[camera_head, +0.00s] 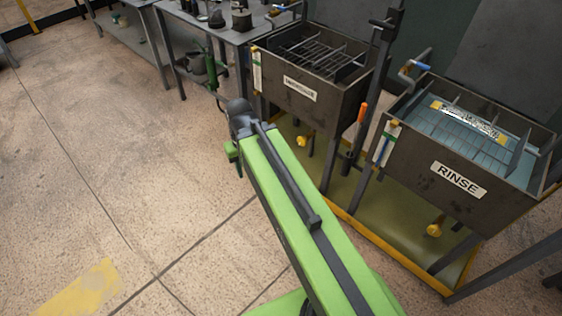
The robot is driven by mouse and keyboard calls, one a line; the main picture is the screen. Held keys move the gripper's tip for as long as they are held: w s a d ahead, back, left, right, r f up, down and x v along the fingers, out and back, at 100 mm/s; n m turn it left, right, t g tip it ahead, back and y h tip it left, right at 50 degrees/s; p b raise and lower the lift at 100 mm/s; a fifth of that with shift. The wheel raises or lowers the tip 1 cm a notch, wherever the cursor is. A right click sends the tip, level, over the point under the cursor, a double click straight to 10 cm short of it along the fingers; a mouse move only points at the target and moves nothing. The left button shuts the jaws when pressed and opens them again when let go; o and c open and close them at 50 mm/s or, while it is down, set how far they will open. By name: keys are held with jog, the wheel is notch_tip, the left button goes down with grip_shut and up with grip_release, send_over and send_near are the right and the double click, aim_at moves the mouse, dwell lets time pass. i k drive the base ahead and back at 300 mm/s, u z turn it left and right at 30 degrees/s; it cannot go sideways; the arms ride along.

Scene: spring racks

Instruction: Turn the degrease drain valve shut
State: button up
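The left tank (318,108) is a dark metal box with a white label (300,89) too small to read clearly. A small yellow valve part (302,141) sits low beneath it; I take this for the degrease drain valve. Whether its handle is open or shut is too small to tell. My green arm reaches up from the bottom to a dark joint left of the left tank. A dark and green part beyond the joint, by the table, may be my gripper (187,69). Its fingers are too small to make out. It appears apart from the valve.
The right tank (408,165), labelled RINSE, holds bluish liquid and has its own yellow valve (434,230). An orange handle (362,113) stands between the tanks. A yellow-edged tray (385,242) lies beneath. Grey tables (225,36) stand behind. The left floor is clear.

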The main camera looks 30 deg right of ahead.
aim_at(301, 140)
jog(key=u, duration=0.75)
jog(key=i, duration=0.65)
jog(key=u, duration=0.45)
